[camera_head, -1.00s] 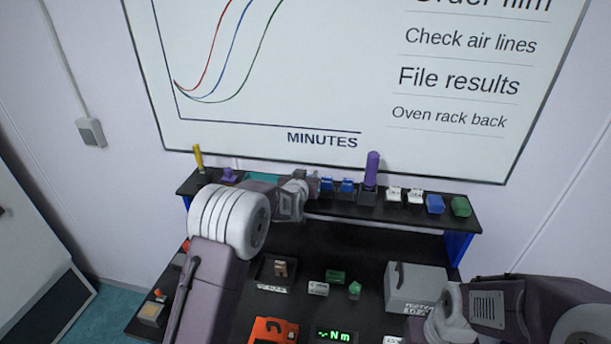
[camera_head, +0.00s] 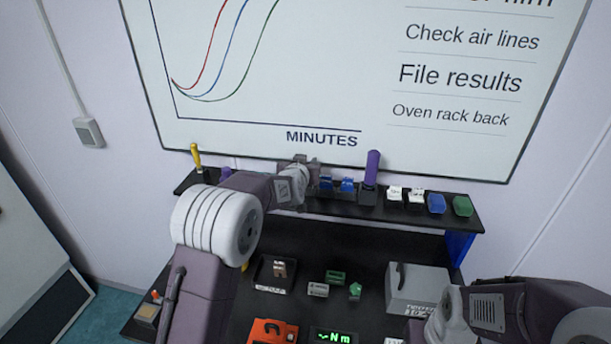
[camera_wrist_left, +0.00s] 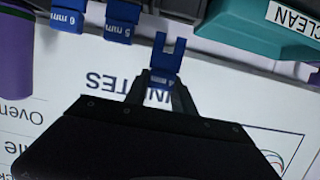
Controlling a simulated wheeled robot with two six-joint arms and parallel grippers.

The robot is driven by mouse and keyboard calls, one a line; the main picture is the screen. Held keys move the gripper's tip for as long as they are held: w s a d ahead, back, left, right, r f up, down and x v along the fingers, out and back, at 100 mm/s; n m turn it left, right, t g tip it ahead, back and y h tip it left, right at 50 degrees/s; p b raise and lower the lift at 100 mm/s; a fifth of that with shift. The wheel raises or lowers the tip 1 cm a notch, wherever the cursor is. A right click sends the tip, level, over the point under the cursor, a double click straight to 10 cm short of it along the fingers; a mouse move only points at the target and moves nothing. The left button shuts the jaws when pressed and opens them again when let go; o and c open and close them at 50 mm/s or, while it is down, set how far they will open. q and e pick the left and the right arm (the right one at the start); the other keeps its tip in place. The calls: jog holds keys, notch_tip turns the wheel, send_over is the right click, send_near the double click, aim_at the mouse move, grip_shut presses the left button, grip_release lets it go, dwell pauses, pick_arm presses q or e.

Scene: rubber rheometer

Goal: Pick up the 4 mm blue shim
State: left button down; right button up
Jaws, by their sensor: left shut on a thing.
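In the head view my left gripper (camera_head: 303,163) is above the back shelf, and the shim is hard to make out there. The 5 mm shim (camera_wrist_left: 122,14) and 6 mm shim (camera_wrist_left: 70,15) still sit in their holders on the shelf. My right arm is at the lower right, its fingertips out of view.
The black shelf (camera_head: 400,211) also bears a purple-handled tool (camera_head: 371,168), a yellow-handled tool (camera_head: 196,156), white pieces, and blue and green blocks. A teal holder marked CLEAN (camera_wrist_left: 262,28) is near the gripper. A grey box (camera_head: 415,287) stands below on the bench.

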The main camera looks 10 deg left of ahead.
pick_arm(q)
jog(key=s+d+r+p, duration=0.1)
jog(key=s+d+r, duration=0.5)
jog(key=s, duration=0.3)
jog(key=shift+s+r+p, duration=0.2)
jog(key=shift+s+p, duration=0.1)
jog(key=shift+p, duration=0.1)
